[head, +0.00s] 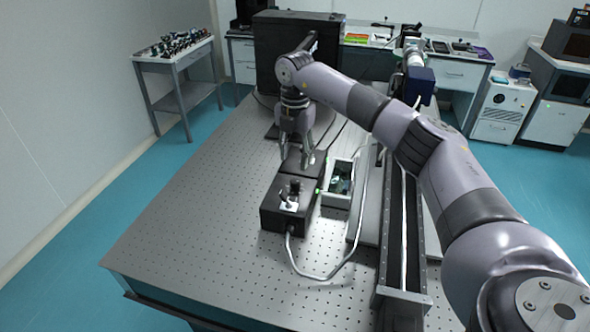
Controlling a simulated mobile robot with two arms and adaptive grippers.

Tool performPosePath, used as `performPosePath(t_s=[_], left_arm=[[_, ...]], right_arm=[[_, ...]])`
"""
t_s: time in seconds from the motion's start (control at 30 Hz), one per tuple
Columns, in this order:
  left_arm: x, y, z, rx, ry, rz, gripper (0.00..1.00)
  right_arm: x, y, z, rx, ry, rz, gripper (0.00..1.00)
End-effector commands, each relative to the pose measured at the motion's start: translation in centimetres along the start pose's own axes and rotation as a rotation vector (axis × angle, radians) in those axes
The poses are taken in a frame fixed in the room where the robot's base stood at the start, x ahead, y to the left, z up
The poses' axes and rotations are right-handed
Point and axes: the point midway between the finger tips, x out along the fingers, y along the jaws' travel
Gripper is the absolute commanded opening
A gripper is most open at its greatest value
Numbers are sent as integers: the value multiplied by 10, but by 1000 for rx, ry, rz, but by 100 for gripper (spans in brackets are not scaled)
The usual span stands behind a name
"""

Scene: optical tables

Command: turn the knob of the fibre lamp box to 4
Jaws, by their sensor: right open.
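The fibre lamp box (268,216) is a black box standing on the perforated optical table. Its top carries a small pale plate (289,207) with a dark knob-like part at it, too small to read any marks or setting. A small green light (317,191) shows on its right side. My right gripper (294,160) points down above the rear part of the box, open and empty, behind the pale plate. I cannot tell whether its fingertips touch anything. My left gripper is not in view.
The optical table (190,225) is bare to the left of the box. An open grey bin (336,200) stands close on its right, with a long dark rail (405,245) beyond. A pale cable (310,275) loops in front. A black screen (280,50) stands behind.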

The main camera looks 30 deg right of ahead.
Motion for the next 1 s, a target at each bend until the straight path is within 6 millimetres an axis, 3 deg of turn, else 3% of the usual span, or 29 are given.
performPosePath(t_s=[0.1,0.3,1.0], left_arm=[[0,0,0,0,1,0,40],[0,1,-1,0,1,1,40],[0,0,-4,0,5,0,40]], right_arm=[[-22,0,0,1,-1,3,43],[-40,0,0,1,1,0,43],[-42,0,0,1,1,-1,43]])
